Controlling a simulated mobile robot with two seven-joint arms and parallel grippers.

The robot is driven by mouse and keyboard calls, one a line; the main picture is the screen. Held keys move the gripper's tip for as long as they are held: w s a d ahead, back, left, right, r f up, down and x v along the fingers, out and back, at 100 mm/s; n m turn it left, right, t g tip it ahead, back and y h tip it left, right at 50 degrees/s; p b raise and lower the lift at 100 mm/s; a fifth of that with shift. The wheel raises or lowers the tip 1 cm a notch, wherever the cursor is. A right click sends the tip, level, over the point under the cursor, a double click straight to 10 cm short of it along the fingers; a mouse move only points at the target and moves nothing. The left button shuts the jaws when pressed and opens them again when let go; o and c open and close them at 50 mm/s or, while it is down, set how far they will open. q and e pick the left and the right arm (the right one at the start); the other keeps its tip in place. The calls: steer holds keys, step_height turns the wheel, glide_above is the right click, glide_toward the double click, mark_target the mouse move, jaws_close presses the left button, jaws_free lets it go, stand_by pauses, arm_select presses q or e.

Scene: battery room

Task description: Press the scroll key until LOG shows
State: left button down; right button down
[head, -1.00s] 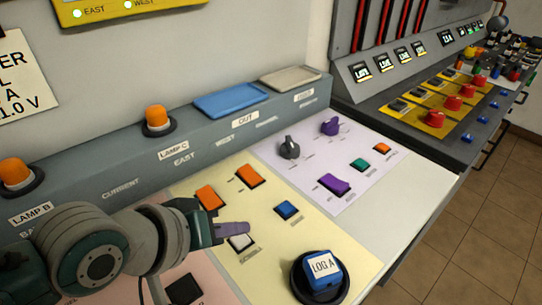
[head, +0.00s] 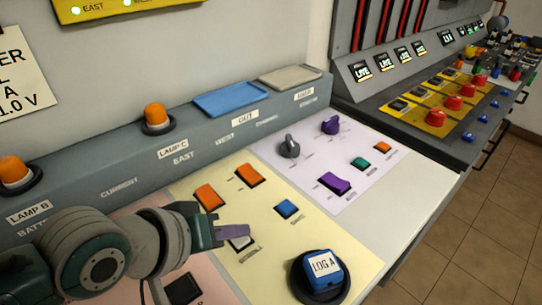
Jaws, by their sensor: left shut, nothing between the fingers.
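The white scroll key (head: 243,243) sits on the yellow panel (head: 285,255), with a printed label just below it. My left gripper (head: 240,231) is shut and empty, its fingertips over the key's upper edge and hiding part of it. I cannot tell whether the fingertips touch the key. The blue selector block (head: 325,269) stands on a round black base at the front of the yellow panel. Its white face reads LOG A. My right gripper is out of view.
Two orange rockers (head: 209,197) and a small blue button (head: 287,208) share the yellow panel. A lilac panel with purple rocker (head: 334,183) and dark knob (head: 289,147) lies beyond. A grey raised ledge with an orange lamp (head: 156,115) runs behind.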

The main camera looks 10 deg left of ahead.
mark_target(236, 244)
arm_select(q)
steer(key=shift+f, duration=0.45)
steer(key=shift+r, duration=0.1)
stand_by(0.4)
steer(key=shift+r+p, duration=0.75)
steer(key=shift+r, duration=0.05)
steer(key=shift+r, duration=0.1)
step_height(236, 244, up, 5)
steer(key=p, duration=0.5)
stand_by(0.5)
